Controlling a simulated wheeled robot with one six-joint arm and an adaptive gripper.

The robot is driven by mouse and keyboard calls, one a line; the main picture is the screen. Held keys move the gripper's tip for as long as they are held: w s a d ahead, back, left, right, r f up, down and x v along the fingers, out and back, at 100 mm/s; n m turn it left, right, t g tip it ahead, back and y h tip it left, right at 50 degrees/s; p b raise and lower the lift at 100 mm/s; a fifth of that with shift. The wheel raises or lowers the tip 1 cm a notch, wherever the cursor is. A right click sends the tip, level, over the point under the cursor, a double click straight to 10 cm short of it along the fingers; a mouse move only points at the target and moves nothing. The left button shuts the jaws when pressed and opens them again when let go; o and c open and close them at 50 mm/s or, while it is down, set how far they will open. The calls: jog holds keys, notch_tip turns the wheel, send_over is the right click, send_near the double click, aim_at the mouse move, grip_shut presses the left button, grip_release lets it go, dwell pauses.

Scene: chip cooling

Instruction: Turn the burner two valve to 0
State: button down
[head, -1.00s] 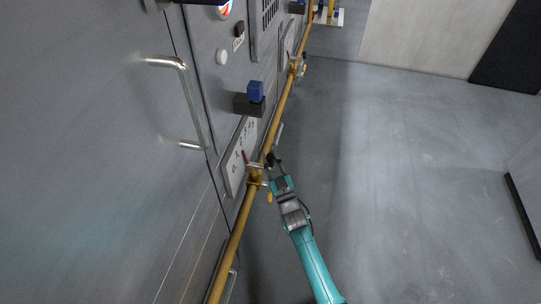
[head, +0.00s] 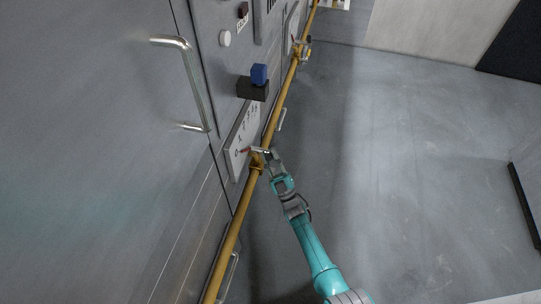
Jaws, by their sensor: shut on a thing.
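A valve (head: 257,165) with a metal handle sits on the yellow gas pipe (head: 236,222), in front of a white scale plate (head: 233,166) on the cabinet. Its red pointer (head: 245,152) lies roughly level, its tip towards the 0 end of the scale. The exact mark cannot be read. My gripper (head: 268,156) is at the right side of this valve, shut on its handle; the fingertips are small and partly hide the handle. A second, similar valve (head: 303,50) sits farther along the pipe. I cannot read which valve is burner two.
A blue knob on a black block (head: 253,90) sticks out above the plate. A chrome door handle (head: 190,85) juts from the cabinet at left. A small handle (head: 282,120) is beyond the pipe. The grey floor (head: 420,180) at right is open.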

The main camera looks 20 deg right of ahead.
jog(key=shift+a+f, duration=0.1)
jog(key=shift+a, duration=0.05)
jog(key=c, duration=1)
grip_release()
jog(key=shift+v, duration=6.05)
